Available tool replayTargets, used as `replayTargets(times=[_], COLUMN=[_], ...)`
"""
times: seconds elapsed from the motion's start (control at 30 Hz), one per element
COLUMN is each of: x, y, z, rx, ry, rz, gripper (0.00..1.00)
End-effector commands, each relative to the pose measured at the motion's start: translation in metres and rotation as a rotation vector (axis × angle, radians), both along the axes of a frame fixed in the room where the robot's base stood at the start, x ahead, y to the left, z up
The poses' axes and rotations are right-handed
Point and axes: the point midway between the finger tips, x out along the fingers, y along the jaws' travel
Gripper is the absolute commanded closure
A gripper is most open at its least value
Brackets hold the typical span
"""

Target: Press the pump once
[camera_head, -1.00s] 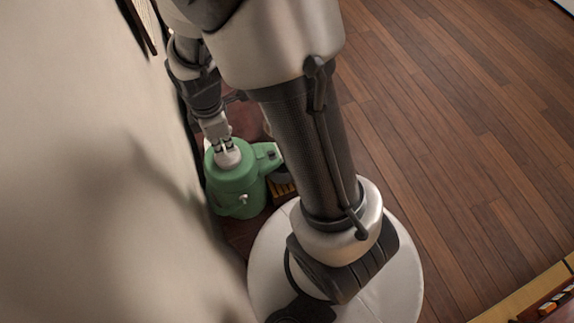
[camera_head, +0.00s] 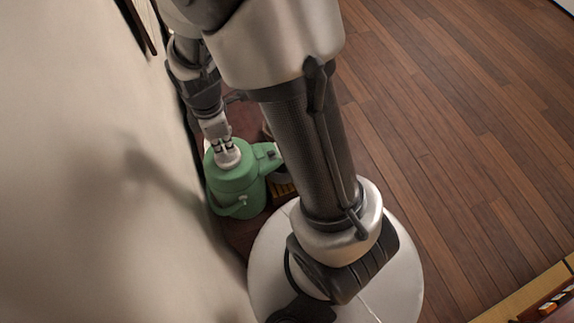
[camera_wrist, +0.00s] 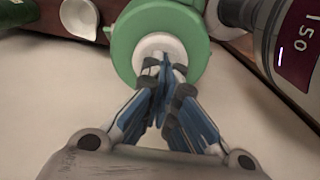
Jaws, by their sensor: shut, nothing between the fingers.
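A green air pot (camera_head: 236,184) with a pale round pump button (camera_head: 227,156) on its top stands in the head view, left of my column. My gripper (camera_head: 226,150) is above the pot with its fingertips at the button. In the wrist view the green lid (camera_wrist: 124,48) surrounds the white button (camera_wrist: 160,46). My gripper (camera_wrist: 161,66) is shut and empty there, its tips over the button. The fingertips seem to touch it, but how far the button is down cannot be told.
A bottle with a dark red label (camera_wrist: 300,38) is at the right in the wrist view. A white bowl or cup (camera_wrist: 80,16) is at the upper left. A pale wall or panel (camera_head: 80,160) runs close to the pot's left. Open wooden floor (camera_head: 460,130) lies to the right.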

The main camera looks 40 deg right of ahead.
Motion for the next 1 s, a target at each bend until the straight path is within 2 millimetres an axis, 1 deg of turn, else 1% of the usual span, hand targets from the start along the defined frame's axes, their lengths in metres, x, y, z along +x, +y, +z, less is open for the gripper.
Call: replayTargets(times=[1.0], x=[-0.001], y=[0.0], z=[-0.037], rx=[0.0], ry=[0.002], rz=[0.0], gripper=[1.0])
